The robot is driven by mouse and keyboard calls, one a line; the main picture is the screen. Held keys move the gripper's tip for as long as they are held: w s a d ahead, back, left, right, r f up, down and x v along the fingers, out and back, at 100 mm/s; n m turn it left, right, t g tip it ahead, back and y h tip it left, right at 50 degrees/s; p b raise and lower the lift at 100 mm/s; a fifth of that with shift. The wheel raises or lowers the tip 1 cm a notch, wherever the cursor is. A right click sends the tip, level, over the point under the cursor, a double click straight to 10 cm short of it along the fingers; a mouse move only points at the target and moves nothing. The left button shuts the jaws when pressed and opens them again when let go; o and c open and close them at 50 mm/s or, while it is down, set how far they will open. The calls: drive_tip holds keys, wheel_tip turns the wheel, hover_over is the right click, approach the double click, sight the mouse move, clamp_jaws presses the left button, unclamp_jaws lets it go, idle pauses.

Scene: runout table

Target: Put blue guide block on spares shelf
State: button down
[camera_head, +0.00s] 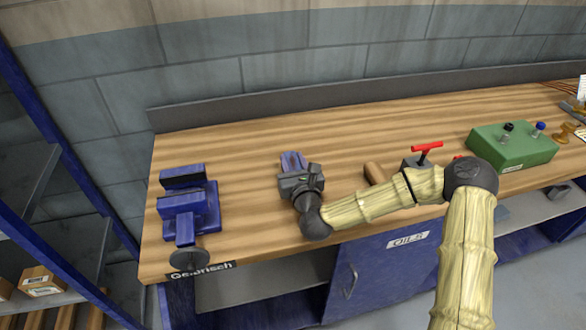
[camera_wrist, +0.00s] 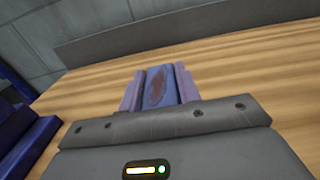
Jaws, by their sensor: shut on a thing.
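The blue guide block (camera_head: 292,160) is at my gripper (camera_head: 294,173), over the middle-left of the wooden bench. My gripper is shut on it. I cannot tell whether the block touches the bench top. A blue-framed rack with grey shelves (camera_head: 30,185) stands at the far left; no spares label is readable on it.
A blue vise (camera_head: 185,215) stands on the bench (camera_head: 240,140) left of my gripper. A red-handled tool (camera_head: 426,150) and a green control box (camera_head: 512,146) are to the right. A small carton (camera_head: 40,281) sits on a lower rack shelf. Bench space behind the block is clear.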

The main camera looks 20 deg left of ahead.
sight(292, 161)
drive_tip(key=shift+r, duration=0.1)
wheel_tip(292, 161, up, 9)
drive_tip(key=shift+w+r, duration=0.1)
drive_tip(key=shift+s+r, duration=0.2)
drive_tip(key=shift+r, duration=0.2)
drive_tip(key=shift+w, duration=0.1)
idle(0.5)
